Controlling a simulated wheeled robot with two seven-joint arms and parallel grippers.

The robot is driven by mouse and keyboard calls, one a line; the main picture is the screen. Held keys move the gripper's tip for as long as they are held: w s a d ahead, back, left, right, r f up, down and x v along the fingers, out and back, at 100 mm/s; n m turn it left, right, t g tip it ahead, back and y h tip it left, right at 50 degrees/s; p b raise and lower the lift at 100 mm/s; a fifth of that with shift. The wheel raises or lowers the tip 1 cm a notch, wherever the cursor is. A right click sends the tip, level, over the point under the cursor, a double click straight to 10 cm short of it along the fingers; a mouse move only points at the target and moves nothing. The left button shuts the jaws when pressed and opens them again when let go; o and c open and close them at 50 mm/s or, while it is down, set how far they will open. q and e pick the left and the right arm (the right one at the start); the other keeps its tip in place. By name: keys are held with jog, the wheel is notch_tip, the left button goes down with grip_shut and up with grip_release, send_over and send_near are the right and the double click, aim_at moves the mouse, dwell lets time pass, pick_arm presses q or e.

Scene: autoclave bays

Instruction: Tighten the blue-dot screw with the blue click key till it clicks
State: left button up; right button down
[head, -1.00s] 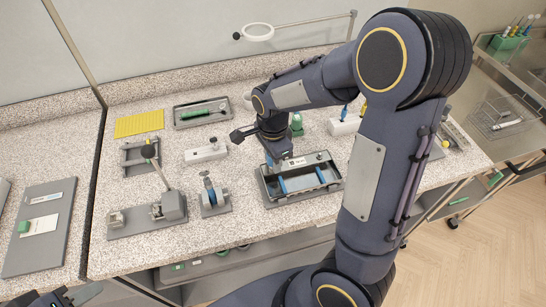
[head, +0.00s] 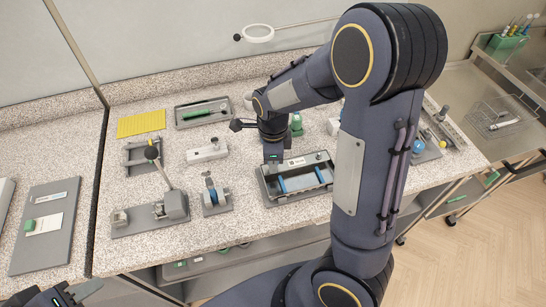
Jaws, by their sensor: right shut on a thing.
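My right gripper (head: 272,153) points down at the back left corner of a grey tray-like unit (head: 265,189). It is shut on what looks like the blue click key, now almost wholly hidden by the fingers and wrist. The unit has blue bars (head: 318,176) inside and a pale label on its back rim. The blue-dot screw is too small or hidden to make out, so I cannot tell whether the key touches it. My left gripper (head: 75,294) is at the bottom left corner, away from the unit, partly cut off; its opening is unclear.
A white block (head: 207,153), a grey fixture with a lever (head: 172,207) and a small clamp stand (head: 215,199) lie left of the unit. A green-topped item (head: 296,124) stands behind my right gripper. A grey tray (head: 203,113) and yellow mat (head: 141,123) are at the back.

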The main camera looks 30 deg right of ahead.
jog(key=shift+r+m+p, duration=0.25)
jog(key=shift+m+p, duration=0.15)
jog(key=shift+m, duration=0.3)
jog(key=shift+f+m, duration=0.1)
jog(key=shift+m, duration=0.4)
jog(key=shift+w+f+m, duration=0.1)
jog(key=shift+f+m, duration=0.05)
jog(key=shift+m, duration=0.15)
jog(key=shift+m+p, duration=0.3)
jog(key=shift+p, duration=0.3)
jog(key=m, duration=0.2)
jog(key=shift+m, duration=0.3)
